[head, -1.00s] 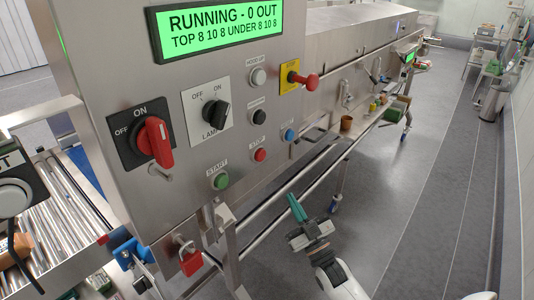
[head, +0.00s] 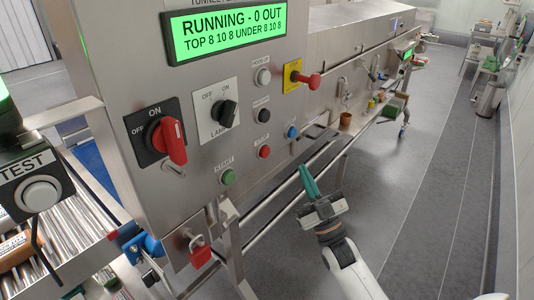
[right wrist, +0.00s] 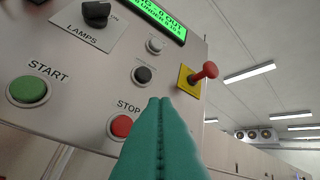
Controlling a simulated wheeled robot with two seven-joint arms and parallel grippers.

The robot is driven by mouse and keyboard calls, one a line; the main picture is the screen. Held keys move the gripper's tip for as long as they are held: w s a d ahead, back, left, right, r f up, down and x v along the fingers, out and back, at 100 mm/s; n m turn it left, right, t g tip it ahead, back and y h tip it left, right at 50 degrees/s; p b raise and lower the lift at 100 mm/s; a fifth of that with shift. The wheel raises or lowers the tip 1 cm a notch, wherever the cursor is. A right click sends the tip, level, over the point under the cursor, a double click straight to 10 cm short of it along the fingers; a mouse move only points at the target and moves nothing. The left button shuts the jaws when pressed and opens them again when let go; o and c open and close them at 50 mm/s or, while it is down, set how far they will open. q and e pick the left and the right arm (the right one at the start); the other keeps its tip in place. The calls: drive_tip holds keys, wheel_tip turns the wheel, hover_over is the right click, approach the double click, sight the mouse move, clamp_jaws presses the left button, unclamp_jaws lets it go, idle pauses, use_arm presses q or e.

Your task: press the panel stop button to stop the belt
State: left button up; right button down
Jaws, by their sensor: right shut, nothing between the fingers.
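The red stop button (head: 264,152) is on the steel control panel (head: 212,172), right of the green start button (head: 228,177). The green display (head: 228,32) reads "RUNNING - 0 OUT". My left gripper is not in view.
A blue button (head: 292,132), a black button (head: 263,115) and a red pull knob (head: 306,80) on a yellow plate are close by. A red rotary switch (head: 170,142) and a lamp switch (head: 227,112) are further left. Open floor (head: 420,190) lies to the right.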

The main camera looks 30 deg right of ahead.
drive_tip(key=b, duration=0.2)
approach(268, 148)
drive_tip(key=shift+s+r+x, duration=0.15)
drive_tip(key=shift+x, duration=1.15)
drive_tip(key=shift+s+r+x, duration=0.15)
drive_tip(key=shift+r+x, duration=0.05)
drive_tip(key=shift+x, duration=1.1)
drive_tip(key=shift+d, duration=0.2)
drive_tip(key=shift+w+a, duration=0.1)
drive_tip(key=shift+w, duration=0.05)
drive_tip(key=shift+w+a, duration=0.1)
drive_tip(key=shift+w, duration=0.1)
drive_tip(key=shift+w+a+b, duration=0.2)
drive_tip(key=shift+w+b, duration=0.15)
drive_tip(key=shift+w, duration=0.15)
drive_tip(key=shift+s+d, duration=0.1)
drive_tip(key=shift+s, duration=0.05)
idle(0.4)
drive_tip(key=shift+s+d+p, duration=0.25)
drive_tip(key=shift+s+p, duration=0.05)
drive_tip(key=shift+s, duration=0.4)
drive_tip(key=shift+s, duration=0.1)
